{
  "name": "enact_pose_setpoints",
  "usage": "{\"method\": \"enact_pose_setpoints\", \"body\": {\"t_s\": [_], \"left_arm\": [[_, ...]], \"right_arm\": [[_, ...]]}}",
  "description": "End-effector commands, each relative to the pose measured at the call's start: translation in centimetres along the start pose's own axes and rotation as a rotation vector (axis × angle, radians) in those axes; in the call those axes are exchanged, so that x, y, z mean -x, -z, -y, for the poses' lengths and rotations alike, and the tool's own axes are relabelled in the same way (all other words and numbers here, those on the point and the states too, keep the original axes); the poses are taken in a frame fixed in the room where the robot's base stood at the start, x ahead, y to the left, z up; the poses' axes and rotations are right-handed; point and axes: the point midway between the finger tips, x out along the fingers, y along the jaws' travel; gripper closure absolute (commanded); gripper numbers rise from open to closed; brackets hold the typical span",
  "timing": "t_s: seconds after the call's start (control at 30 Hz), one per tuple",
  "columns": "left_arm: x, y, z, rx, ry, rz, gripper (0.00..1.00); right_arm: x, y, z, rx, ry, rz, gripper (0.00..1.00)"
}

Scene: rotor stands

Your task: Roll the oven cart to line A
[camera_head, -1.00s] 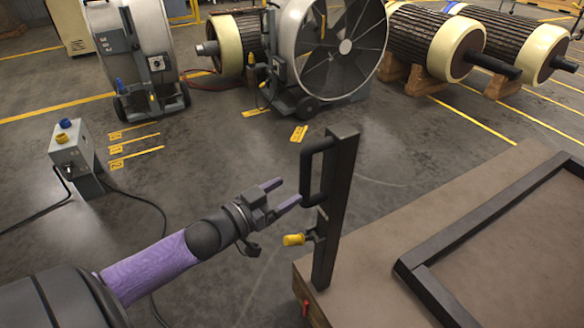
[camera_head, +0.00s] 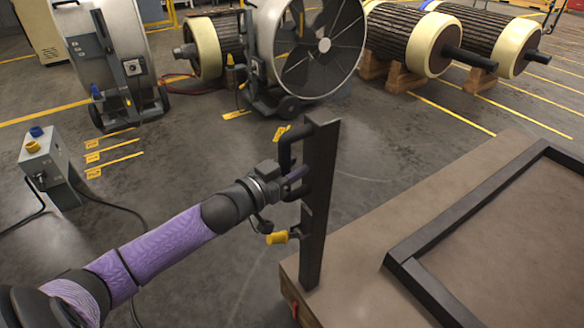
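The cart (camera_head: 350,262) has a flat brown top and fills the lower right, cut off by the picture's edge. A black upright post (camera_head: 318,215) stands at its near left corner, with a black D-shaped handle (camera_head: 285,145) on its left side and a yellow-ended lever (camera_head: 277,238) below. My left gripper (camera_head: 296,175) is at the handle, its fingers level with the lower half of the grip bar. The fingers overlap the bar and partly hide one another, so I cannot tell whether they are closed on it. My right gripper is out of view.
A grey control box (camera_head: 47,165) with blue and yellow knobs and a cable stands at left. Short yellow floor lines with tags (camera_head: 93,157) lie beyond it. A drum fan (camera_head: 310,50) and large ribbed rollers (camera_head: 410,40) stand behind. Grey floor between is clear.

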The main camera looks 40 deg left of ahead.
Motion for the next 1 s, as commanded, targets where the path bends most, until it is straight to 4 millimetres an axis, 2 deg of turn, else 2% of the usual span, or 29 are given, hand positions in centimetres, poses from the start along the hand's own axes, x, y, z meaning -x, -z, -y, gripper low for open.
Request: {"method": "enact_pose_setpoints", "body": {"t_s": [0.03, 0.07, 0.5, 1.0], "left_arm": [[0.01, -0.03, -0.03, 0.000, -0.001, 0.000, 0.94], [0.01, -0.03, -0.03, 0.000, -0.001, 0.000, 1.00], [0.02, -0.08, -0.05, 0.001, -0.001, 0.001, 1.00], [0.03, -0.13, -0.07, 0.001, -0.001, 0.002, 1.00]], "right_arm": [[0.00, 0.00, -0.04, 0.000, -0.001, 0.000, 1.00], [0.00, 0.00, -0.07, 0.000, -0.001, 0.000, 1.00], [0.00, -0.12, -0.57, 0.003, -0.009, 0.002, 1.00], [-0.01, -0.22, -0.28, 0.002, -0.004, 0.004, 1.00]]}}
